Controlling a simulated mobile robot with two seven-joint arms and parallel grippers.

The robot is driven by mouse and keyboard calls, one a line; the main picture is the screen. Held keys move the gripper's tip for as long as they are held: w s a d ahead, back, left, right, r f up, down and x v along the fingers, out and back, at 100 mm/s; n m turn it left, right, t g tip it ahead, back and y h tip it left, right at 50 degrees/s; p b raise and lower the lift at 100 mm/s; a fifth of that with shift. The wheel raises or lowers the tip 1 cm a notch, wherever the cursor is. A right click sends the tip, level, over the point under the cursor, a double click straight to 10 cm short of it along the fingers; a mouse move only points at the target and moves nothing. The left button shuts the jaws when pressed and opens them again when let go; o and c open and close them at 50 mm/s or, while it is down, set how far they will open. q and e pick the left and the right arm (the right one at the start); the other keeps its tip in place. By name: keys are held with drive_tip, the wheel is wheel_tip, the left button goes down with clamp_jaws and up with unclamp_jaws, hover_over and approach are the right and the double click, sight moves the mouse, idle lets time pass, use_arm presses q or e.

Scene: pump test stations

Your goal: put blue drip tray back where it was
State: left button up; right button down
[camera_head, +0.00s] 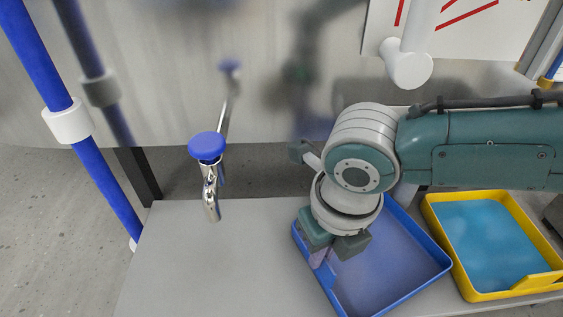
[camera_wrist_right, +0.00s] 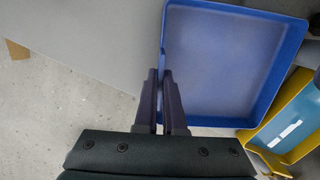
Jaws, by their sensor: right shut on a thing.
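The blue drip tray (camera_head: 400,262) is shallow and rectangular, at the lower middle right of the head view. My right gripper (camera_head: 320,257) is shut on the tray's left wall, pointing down over it. In the right wrist view, the purple-grey fingers (camera_wrist_right: 165,88) close on the wall near one corner of the empty blue tray (camera_wrist_right: 230,60). My wrist and forearm hide the tray's back part in the head view. I cannot tell whether the tray rests on the bench or is slightly lifted. My left gripper is not in view.
A yellow tray (camera_head: 485,245) with a blue inside stands close to the right. A blue post (camera_head: 105,185) rises at the left. A white pipe (camera_head: 408,68) hangs above.

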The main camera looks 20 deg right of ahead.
drive_tip(key=shift+r, duration=0.1)
drive_tip(key=shift+f, duration=0.25)
drive_tip(key=c, duration=1)
unclamp_jaws()
drive_tip(key=shift+r, duration=0.1)
